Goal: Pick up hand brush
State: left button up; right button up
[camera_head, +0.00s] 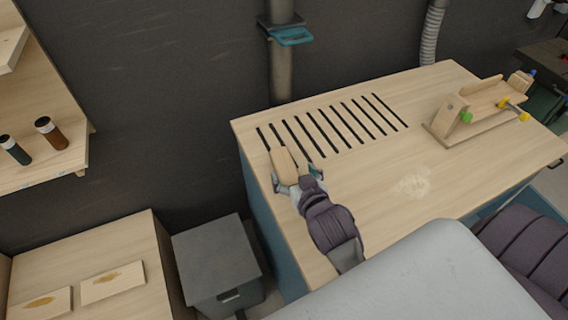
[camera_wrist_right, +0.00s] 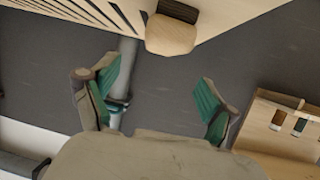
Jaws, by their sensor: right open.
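The hand brush (camera_head: 284,163) shows as a pale wooden block lying at the left end of the slotted workbench (camera_head: 470,170), partly over the slots. In the right wrist view the brush (camera_wrist_right: 171,35) is at the top centre, at the bench edge, beyond the fingertips. My right gripper (camera_head: 296,178) is at the near end of the brush, with a finger to each side in the head view. In the wrist view the right gripper (camera_wrist_right: 158,82) is open, with nothing between its teal-padded fingers. My left gripper is not in view.
A wooden clamp fixture (camera_head: 480,105) stands at the bench's right end. Pale dust (camera_head: 412,183) lies on the bench. A grey bin (camera_head: 215,262) stands left of the bench, and a shelf with two bottles (camera_head: 50,132) is further left. The bench middle is clear.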

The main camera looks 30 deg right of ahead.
aim_at(285, 163)
jog(key=x, duration=0.2)
jog(key=shift+w, duration=0.25)
jog(key=shift+w+f, duration=0.2)
jog(key=shift+w, duration=0.05)
jog(key=p+x, duration=0.1)
jog(key=x, duration=0.3)
jog(key=shift+f, duration=0.2)
jog(key=shift+w+d+f, duration=0.1)
jog(key=shift+w+f, duration=0.15)
jog(key=shift+w, duration=0.1)
jog(key=shift+s, duration=0.1)
jog(key=c, duration=0.5)
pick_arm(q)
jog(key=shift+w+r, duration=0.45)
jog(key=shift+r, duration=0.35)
pick_arm(e)
jog(key=c, duration=0.8)
